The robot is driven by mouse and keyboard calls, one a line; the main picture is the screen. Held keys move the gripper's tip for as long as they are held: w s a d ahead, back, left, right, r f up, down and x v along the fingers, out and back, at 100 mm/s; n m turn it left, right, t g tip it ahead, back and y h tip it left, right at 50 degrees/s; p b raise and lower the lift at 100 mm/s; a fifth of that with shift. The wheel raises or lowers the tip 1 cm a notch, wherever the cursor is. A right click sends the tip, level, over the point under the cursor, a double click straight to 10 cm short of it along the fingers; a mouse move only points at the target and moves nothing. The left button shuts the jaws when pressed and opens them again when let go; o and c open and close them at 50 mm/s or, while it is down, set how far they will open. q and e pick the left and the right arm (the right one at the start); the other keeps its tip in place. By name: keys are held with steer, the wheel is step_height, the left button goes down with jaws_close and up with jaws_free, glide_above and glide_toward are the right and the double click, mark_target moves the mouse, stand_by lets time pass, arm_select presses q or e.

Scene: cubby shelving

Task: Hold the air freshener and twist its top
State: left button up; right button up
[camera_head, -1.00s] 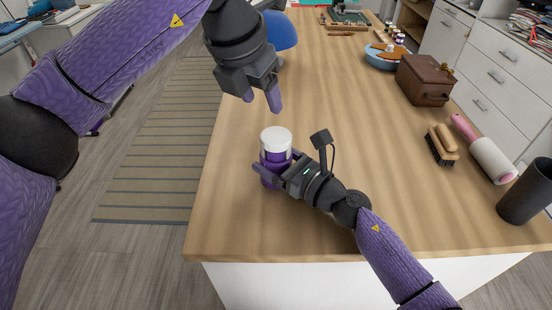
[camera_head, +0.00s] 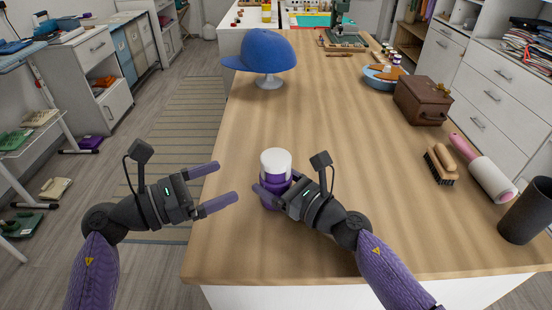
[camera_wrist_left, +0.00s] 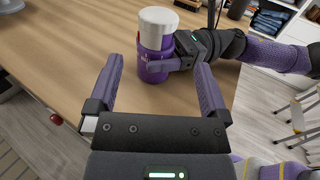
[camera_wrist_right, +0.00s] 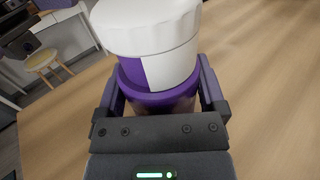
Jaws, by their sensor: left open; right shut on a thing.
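The air freshener is a purple can with a white top (camera_head: 276,161). It stands upright on the wooden table near its front left edge. My right gripper (camera_head: 276,192) is shut on its purple body (camera_wrist_right: 160,98), below the white top, from the right. My left gripper (camera_head: 221,187) is open and empty, to the left of the can, with its fingers pointing at it. In the left wrist view the can (camera_wrist_left: 155,50) stands beyond the two open fingers, apart from them. The white top fills the upper middle of the right wrist view (camera_wrist_right: 148,35).
A blue cap on a stand (camera_head: 262,52) is at the table's far left. A brush (camera_head: 441,163), a lint roller (camera_head: 484,168), a dark cup (camera_head: 526,210) and a brown box (camera_head: 423,100) stand along the right. The table's middle is clear.

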mark_target(262, 166)
arm_select(q)
steer(key=x, duration=1.1)
steer(key=shift+w+d+f, duration=0.1)
steer(key=shift+w+d, duration=0.15)
steer(key=c, duration=1.1)
